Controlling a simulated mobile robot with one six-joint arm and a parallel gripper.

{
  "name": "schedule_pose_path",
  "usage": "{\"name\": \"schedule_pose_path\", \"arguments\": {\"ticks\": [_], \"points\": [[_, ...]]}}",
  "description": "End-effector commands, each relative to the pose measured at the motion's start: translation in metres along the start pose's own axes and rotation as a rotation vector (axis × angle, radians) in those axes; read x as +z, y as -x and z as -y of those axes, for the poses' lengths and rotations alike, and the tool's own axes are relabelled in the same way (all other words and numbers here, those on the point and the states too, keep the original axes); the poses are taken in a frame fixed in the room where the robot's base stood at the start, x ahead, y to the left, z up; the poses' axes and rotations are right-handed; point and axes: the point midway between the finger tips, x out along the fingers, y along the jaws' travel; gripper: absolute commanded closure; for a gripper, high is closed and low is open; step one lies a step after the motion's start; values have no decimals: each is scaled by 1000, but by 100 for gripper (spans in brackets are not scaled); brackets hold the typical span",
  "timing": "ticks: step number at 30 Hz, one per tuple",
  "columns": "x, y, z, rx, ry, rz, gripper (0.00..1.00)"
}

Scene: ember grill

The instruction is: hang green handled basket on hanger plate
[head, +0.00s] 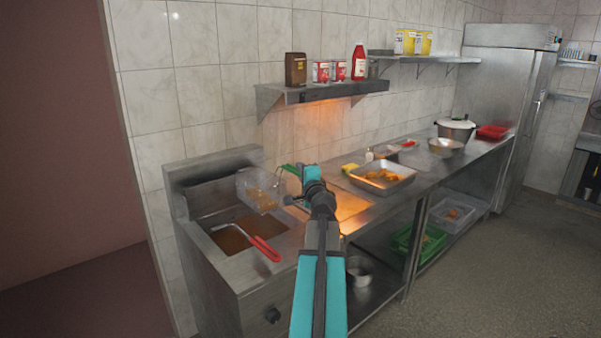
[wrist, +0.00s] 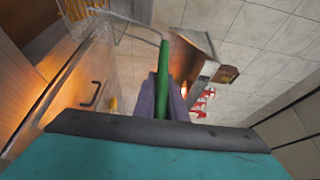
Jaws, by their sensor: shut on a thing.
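The green handled basket (head: 258,188) is a wire mesh basket with golden food in it. In the head view it hangs in the air above the right part of the fryer, left of my gripper (head: 303,173). In the wrist view my gripper (wrist: 162,98) is shut on its green handle (wrist: 163,75), and part of the wire frame shows at the top left. The raised steel back (head: 212,176) of the fryer stands behind and left of the basket. I cannot tell clearly which part is the hanger plate.
A red handled basket (head: 262,246) sits in the fryer oil (head: 228,238). A wall shelf (head: 318,92) with bottles and boxes hangs above, behind my gripper. A steel tray (head: 393,184) with food and a yellow sponge stand on the counter to the right.

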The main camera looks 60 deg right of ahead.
Motion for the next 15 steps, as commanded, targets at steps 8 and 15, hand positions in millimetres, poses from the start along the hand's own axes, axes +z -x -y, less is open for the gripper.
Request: {"name": "schedule_pose_path", "arguments": {"ticks": [8,15], "points": [[0,0,-4,-2,-3,-1,100],[0,0,-7,-2,-3,-1,100]]}}
